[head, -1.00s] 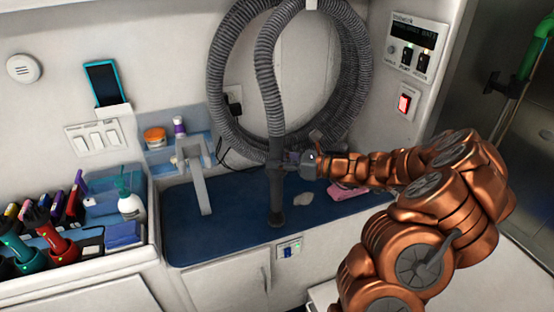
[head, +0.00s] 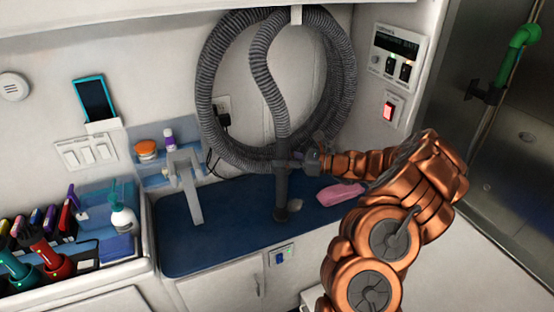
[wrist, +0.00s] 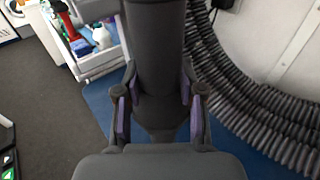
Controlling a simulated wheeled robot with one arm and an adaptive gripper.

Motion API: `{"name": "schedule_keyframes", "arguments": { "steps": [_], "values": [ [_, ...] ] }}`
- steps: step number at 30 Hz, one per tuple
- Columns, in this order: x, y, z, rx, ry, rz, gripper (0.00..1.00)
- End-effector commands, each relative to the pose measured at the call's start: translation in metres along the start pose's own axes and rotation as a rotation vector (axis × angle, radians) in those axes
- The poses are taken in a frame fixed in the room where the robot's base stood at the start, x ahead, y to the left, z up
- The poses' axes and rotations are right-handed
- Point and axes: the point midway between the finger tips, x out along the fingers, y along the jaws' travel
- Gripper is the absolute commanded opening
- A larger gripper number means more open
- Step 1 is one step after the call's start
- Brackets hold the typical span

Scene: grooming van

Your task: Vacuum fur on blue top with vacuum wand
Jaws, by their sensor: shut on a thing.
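The dark grey vacuum wand (head: 281,188) stands nearly upright over the blue top (head: 232,226) in the head view, its hose running up from it. Its round nozzle is low at the blue top; I cannot tell whether it touches. A small pale fur clump (head: 296,204) lies just right of the nozzle, perhaps partly hidden by it. My gripper (head: 301,161) comes from the right and is shut on the wand's upper part. In the wrist view, my gripper's purple-padded fingers (wrist: 158,108) flank the wand (wrist: 155,40); the fur is not visible there.
A pink cloth (head: 341,194) lies right of the fur. A grey faucet (head: 188,187) stands at the left of the blue top. The coiled hose (head: 207,90) hangs on the back wall. A tray of grooming tools (head: 120,262) is at far left. The blue top's front left is clear.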

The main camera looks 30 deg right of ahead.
Motion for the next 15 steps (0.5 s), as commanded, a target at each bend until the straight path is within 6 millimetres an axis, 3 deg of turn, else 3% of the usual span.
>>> {"name": "schedule_keyframes", "arguments": {
  "steps": [15],
  "values": [
    [-0.019,-0.044,-0.001,-0.001,0.004,0.000,0.00]
  ]
}}
